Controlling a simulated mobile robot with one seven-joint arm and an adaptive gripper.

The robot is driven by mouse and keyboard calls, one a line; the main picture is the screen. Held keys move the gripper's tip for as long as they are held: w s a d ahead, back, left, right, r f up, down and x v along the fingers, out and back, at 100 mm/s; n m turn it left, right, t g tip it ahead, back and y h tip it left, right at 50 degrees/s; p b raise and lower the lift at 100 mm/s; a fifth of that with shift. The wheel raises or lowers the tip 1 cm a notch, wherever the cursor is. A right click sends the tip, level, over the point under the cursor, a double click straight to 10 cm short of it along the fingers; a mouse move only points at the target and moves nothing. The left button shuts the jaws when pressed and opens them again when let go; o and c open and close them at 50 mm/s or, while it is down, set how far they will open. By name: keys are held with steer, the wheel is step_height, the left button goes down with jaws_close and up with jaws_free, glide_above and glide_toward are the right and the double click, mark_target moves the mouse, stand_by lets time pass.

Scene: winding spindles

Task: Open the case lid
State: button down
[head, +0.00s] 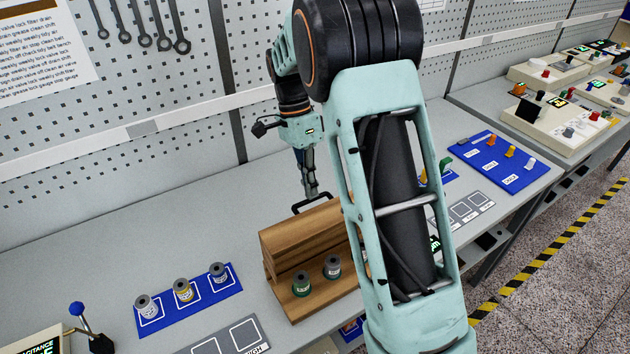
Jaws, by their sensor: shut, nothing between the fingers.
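The wooden case (312,301) stands on the bench near the middle of the view, its right side hidden behind my arm. Two spindles, one with a green band (302,283) and one grey (333,268), show on its lower front part. A taller wooden part, seemingly the lid (300,232), rises behind them; its exact angle is hard to tell. A black handle (298,207) shows at its top edge. My gripper (312,194) points down, shut and empty, right at the handle; I cannot tell whether they touch.
A blue mat (232,297) with three spindles lies to the left, with a grey marked mat (238,338) in front. A blue board (503,179) with small coloured parts lies to the right. A perforated wall (180,80) stands behind.

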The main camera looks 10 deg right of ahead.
steer(key=shift+w+a+f+g+h, duration=0.15)
steer(key=shift+w+f+g+h, duration=0.2)
steer(key=shift+f+g, duration=0.35)
steer(key=shift+w+a+f+g+h, duration=0.1)
steer(key=shift+w+a+f+g, duration=0.1)
steer(key=shift+w+f+g, duration=0.35)
steer(key=shift+w+a+f+g+h, duration=0.15)
steer(key=shift+w+f+g+h, duration=0.1)
steer(key=shift+f+g, duration=0.55)
steer(key=c, duration=2.7)
jaws_free()
steer(key=shift+a, duration=0.1)
steer(key=o, duration=0.5)
steer(key=shift+w+f, duration=0.1)
steer(key=shift+w, duration=0.1)
steer(key=shift+o, duration=0.8)
steer(key=shift+r+p, duration=0.25)
steer(key=shift+p, duration=0.1)
steer(key=shift+r, duration=0.15)
